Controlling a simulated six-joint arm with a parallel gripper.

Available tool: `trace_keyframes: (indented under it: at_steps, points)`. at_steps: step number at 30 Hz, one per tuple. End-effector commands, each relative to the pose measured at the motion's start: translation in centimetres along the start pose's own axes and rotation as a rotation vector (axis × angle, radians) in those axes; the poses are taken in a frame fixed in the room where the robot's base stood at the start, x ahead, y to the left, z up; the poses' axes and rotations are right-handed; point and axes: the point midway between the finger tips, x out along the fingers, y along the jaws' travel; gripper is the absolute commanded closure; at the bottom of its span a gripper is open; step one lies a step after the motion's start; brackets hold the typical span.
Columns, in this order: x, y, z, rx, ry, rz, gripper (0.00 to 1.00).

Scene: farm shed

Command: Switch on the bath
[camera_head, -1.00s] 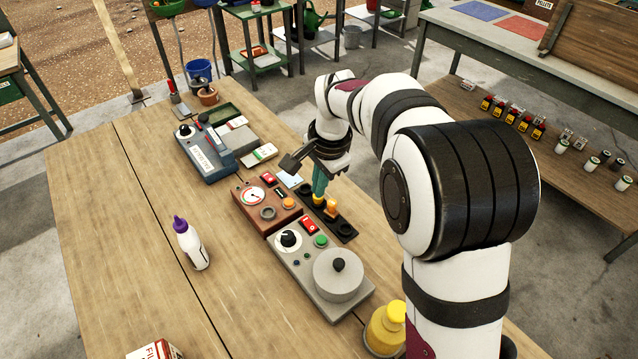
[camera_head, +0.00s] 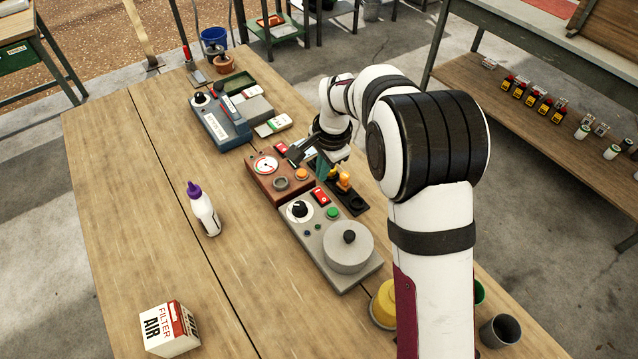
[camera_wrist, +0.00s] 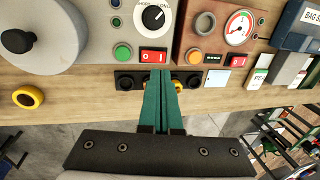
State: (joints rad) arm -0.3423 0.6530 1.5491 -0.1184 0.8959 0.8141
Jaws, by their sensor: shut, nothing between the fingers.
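The grey unit with a round lidded pot (camera_head: 348,247), which looks like the bath, stands on the wooden bench. Its front has a black dial (camera_head: 299,210), a green button (camera_head: 333,213) and a red rocker switch (camera_head: 320,196). In the wrist view the red rocker (camera_wrist: 153,57) lies just beyond my fingertips. My gripper (camera_wrist: 161,73) is shut and empty, its teal fingers pointing down over the black strip beside the unit. In the head view my gripper (camera_head: 326,175) is partly hidden by my wrist. Whether the fingertips touch anything cannot be told.
A brown gauge unit (camera_head: 262,182) adjoins the grey unit, with its own red switch and orange button (camera_wrist: 195,57). Yellow pieces (camera_head: 344,180) stand in the black strip (camera_head: 355,204). A purple-capped bottle (camera_head: 204,212) and filter box (camera_head: 168,328) stand left on clear bench.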

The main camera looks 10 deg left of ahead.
Motion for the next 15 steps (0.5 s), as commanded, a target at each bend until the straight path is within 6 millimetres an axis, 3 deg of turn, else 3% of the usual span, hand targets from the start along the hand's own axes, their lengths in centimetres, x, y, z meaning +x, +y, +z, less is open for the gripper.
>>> trace_keyframes:
  at_steps: [7, 15]
  points:
    - [4.9, 0.1, 0.1, 0.000, -0.002, 0.002, 1.00]
    - [6.8, 0.0, 0.1, 0.001, -0.001, 0.000, 1.00]
